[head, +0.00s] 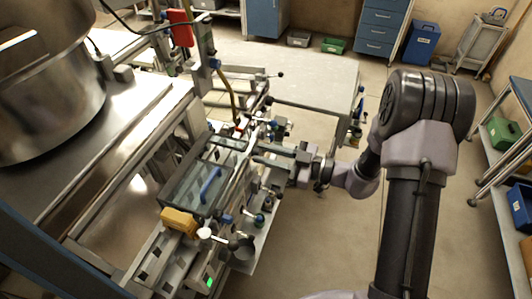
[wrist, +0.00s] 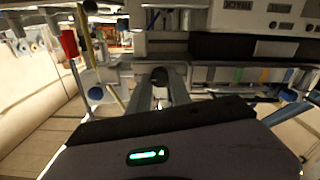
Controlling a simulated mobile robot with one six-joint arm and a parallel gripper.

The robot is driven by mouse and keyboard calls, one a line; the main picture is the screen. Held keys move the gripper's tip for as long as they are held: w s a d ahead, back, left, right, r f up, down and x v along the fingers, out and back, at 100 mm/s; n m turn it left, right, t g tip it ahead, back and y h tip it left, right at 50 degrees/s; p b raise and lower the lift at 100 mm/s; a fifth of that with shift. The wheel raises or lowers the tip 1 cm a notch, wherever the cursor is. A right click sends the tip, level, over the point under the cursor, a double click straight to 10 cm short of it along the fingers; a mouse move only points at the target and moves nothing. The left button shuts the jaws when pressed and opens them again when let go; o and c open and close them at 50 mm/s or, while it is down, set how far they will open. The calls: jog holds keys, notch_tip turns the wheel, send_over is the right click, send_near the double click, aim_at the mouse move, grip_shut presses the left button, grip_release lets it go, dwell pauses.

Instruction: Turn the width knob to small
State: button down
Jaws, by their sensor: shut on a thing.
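In the wrist view a dark round knob (wrist: 159,75), which looks like the width knob, sits between the tips of my gripper (wrist: 161,85). The two grey fingers are shut on it from either side. In the head view my gripper (head: 254,151) reaches in from the right to the side of the machine (head: 196,181). The knob is too small or hidden to make out there. I cannot read any size marking or the knob's setting.
A clear cover with a blue handle (head: 210,185) lies left of my gripper. Small blue-capped fittings (head: 259,218) stand close below it. A large steel drum (head: 50,90) fills the upper left. A pale table (head: 300,85) stands behind. Open floor lies to the right.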

jog(key=n+p, duration=0.2)
jog(key=n, duration=0.1)
jog(key=shift+r+n, duration=0.1)
jog(key=shift+n, duration=0.2)
jog(key=n+p, duration=0.1)
jog(key=n, duration=0.4)
jog(key=shift+s, duration=0.1)
jog(key=n, duration=0.5)
jog(key=shift+f, duration=0.25)
jog(key=n+b, duration=0.1)
jog(key=n, duration=0.3)
jog(key=shift+n, duration=0.3)
jog(key=shift+f+n+b, duration=0.15)
jog(key=shift+n+b, duration=5.6)
jog(key=shift+n, duration=2.85)
